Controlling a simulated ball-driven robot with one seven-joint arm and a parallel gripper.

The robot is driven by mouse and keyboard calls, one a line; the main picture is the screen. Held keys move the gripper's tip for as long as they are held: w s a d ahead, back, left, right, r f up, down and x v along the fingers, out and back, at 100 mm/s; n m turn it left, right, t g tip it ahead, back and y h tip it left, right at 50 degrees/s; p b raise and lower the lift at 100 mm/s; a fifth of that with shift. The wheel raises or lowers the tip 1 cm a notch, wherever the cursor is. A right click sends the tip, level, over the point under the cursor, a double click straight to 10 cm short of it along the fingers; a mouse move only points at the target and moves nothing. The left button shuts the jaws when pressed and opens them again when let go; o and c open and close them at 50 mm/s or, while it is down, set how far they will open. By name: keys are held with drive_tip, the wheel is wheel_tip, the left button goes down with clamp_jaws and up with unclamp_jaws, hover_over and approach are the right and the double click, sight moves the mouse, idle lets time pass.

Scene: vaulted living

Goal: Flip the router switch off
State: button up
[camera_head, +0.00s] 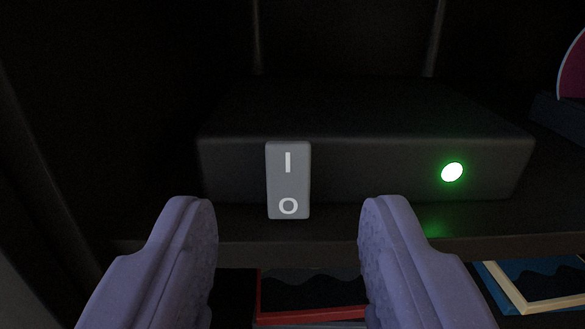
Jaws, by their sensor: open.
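The black router (375,165) sits on a dark shelf, with two antenna-like rods rising behind it. Its grey rocker switch (288,180) is on the front face, left of the middle, with a white "I" at the top and a white "O" at the bottom. A round green light (452,172) glows at the right of the front face. My gripper (288,235) has two purple fingers, open and empty. The fingers stand apart in front of the router, one to each side of the switch and a little lower. I see no contact with the switch.
The dark shelf (480,243) runs under the router. Below it are a red-framed item (262,300) and a blue and cream framed item (530,290). A partly seen object with a magenta disc (573,75) is at the upper right.

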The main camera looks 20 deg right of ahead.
sight(289, 151)
drive_tip(key=b+x, duration=0.1)
drive_tip(key=x, duration=0.3)
drive_tip(key=shift+w+d+f+b, duration=0.1)
drive_tip(key=shift+w+f+b, duration=0.1)
drive_tip(key=shift+b, duration=0.15)
drive_tip(key=shift+w+d+r, duration=0.1)
drive_tip(key=shift+w+r, duration=0.1)
drive_tip(key=shift+w, duration=0.25)
clamp_jaws()
drive_tip(key=shift+s+f+t, duration=0.15)
drive_tip(key=shift+f+t, duration=0.1)
drive_tip(key=shift+t, duration=0.15)
drive_tip(key=shift+s+f+t+h, duration=0.1)
drive_tip(key=shift+f+t+h, duration=0.1)
drive_tip(key=shift+t, duration=0.4)
drive_tip(key=shift+f+t+h, duration=0.1)
drive_tip(key=shift+t+h, duration=0.1)
drive_tip(key=shift+t, duration=0.4)
unclamp_jaws()
drive_tip(key=shift+r, duration=0.1)
